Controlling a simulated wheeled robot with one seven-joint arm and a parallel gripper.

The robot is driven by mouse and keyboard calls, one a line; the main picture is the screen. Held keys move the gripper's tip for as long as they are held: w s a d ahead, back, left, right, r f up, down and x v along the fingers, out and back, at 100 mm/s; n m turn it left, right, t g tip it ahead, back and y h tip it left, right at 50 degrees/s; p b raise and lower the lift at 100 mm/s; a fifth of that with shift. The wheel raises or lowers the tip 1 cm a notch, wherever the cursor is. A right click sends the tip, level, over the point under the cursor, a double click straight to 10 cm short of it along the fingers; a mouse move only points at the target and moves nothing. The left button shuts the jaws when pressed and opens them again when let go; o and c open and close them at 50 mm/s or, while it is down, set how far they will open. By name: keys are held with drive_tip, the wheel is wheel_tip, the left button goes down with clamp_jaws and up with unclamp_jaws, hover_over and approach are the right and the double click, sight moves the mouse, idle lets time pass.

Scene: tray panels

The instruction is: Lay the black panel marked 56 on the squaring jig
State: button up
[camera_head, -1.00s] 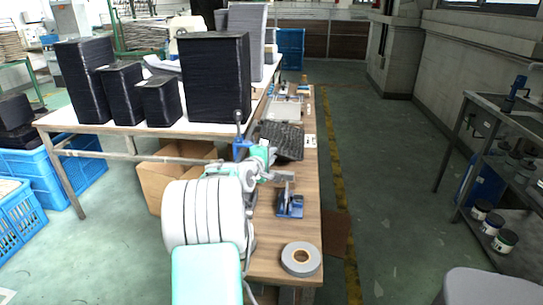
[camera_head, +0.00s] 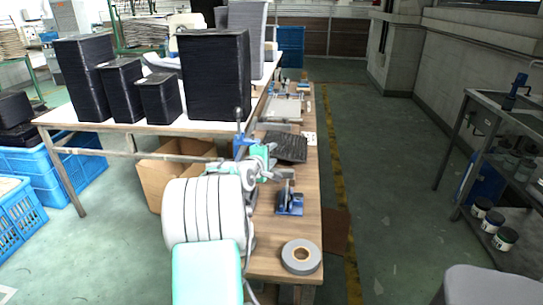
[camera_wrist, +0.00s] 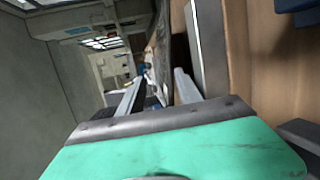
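A black panel (camera_head: 288,147) is on the workbench side just beyond my gripper (camera_head: 279,161) in the head view, lying nearly flat with a slight tilt. Its number cannot be read. A grey flat piece (camera_head: 275,127) shows behind it, perhaps part of the squaring jig; the panel hides what is under it. In the wrist view, my gripper (camera_wrist: 158,92) has its two grey fingers apart. A dark strip, perhaps the panel, lies beyond them, and I see nothing clamped between them.
The wooden bench (camera_head: 262,250) holds a blue clamp-like tool (camera_head: 289,203) and a grey tape roll (camera_head: 301,257) nearer me. A light tray (camera_head: 284,109) stands farther back. Black stacks (camera_head: 215,80) stand on the white table at left.

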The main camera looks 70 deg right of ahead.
drive_tip(key=shift+r, duration=0.1)
drive_tip(key=shift+a+r, duration=0.15)
drive_tip(key=shift+a, duration=0.2)
drive_tip(key=v, duration=0.7)
drive_tip(key=shift+p, duration=0.35)
